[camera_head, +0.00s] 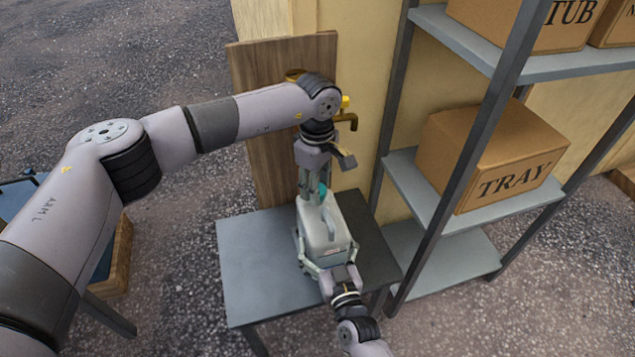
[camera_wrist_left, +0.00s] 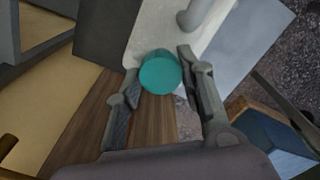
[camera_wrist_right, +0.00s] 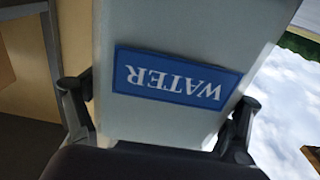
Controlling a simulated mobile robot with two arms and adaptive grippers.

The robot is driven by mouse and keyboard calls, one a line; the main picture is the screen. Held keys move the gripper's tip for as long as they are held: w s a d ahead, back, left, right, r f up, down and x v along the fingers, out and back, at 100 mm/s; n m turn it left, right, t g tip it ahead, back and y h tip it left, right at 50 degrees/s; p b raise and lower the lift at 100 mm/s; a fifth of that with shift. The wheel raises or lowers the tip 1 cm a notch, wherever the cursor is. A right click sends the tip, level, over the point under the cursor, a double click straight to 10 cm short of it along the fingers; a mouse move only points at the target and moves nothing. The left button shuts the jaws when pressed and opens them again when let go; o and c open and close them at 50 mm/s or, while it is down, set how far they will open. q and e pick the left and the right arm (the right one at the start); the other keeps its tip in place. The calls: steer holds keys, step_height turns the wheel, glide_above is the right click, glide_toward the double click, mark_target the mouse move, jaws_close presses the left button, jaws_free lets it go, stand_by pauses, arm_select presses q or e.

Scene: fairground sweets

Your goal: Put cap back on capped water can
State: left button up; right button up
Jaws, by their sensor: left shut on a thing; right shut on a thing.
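The water can (camera_head: 322,228) is a pale, boxy can with a moulded handle, upright on the small table. Its blue WATER label (camera_wrist_right: 178,77) fills the middle of the right wrist view. My right gripper (camera_head: 327,252) is shut on the can's lower body, one finger on each side. The teal cap (camera_wrist_left: 160,72) is between the fingers of my left gripper (camera_wrist_left: 157,72), which is shut on it. In the head view the cap (camera_head: 322,189) is at the can's top, at the end near the wooden board. I cannot tell whether it is seated, as the neck is hidden.
The small table (camera_head: 262,265) has clear room left of the can. A brass tap (camera_head: 346,120) on a wooden board (camera_head: 262,130) is close behind my left wrist. A metal shelf (camera_head: 425,190) with a TRAY box (camera_head: 490,150) stands to the right.

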arm_select(q)
steer(key=shift+f, duration=0.3)
arm_select(e)
steer(key=shift+w+r, duration=0.2)
steer(key=shift+r, duration=0.1)
steer(key=c, duration=0.7)
arm_select(q)
steer(key=m, duration=0.3)
steer(key=shift+m, duration=0.4)
arm_select(e)
steer(key=shift+o, duration=0.2)
arm_select(q)
steer(key=m, duration=1)
steer(key=shift+s+m, duration=0.1)
steer(key=shift+m, duration=0.3)
steer(key=m, duration=0.6)
steer(key=shift+d, duration=0.1)
steer(key=o, duration=0.6)
steer(key=shift+o, duration=1)
